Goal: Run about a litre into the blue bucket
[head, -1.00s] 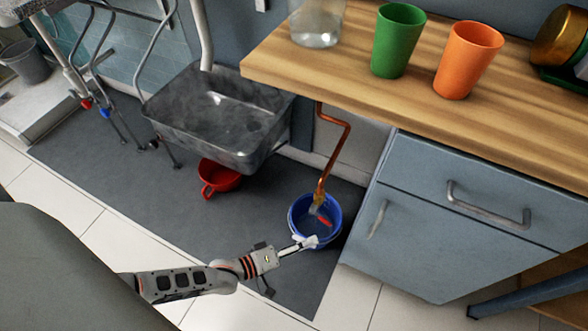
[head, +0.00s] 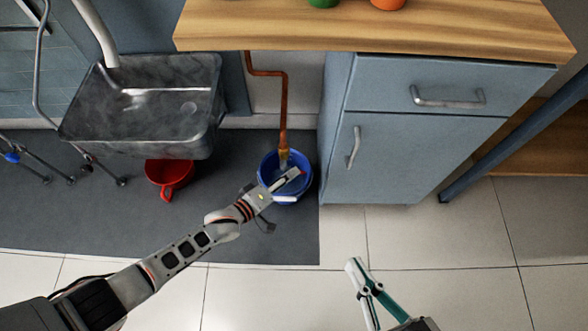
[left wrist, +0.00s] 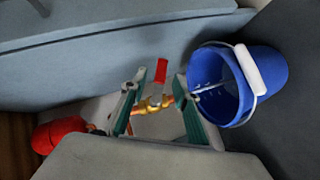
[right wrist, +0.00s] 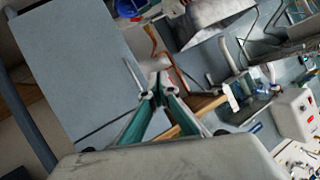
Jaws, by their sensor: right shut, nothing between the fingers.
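The blue bucket (head: 268,180) stands on the dark mat under the brass tap (head: 284,155) of the copper pipe (head: 284,105). In the left wrist view the bucket (left wrist: 270,75) shows its white handle grip, and a thin pale streak like running water enters its mouth. The tap's red lever (left wrist: 161,70) shows there beyond and between my left fingers. My left gripper (head: 290,176) is open at the tap, over the bucket; contact with the lever is unclear. My right gripper (head: 354,266) is shut and empty, right of the bucket. The water level is hidden.
The blue-grey cabinet (head: 390,155) stands close right of the bucket. The wooden worktop (head: 370,32) overhangs the pipe. The tiled floor (head: 440,240) at front right is clear.

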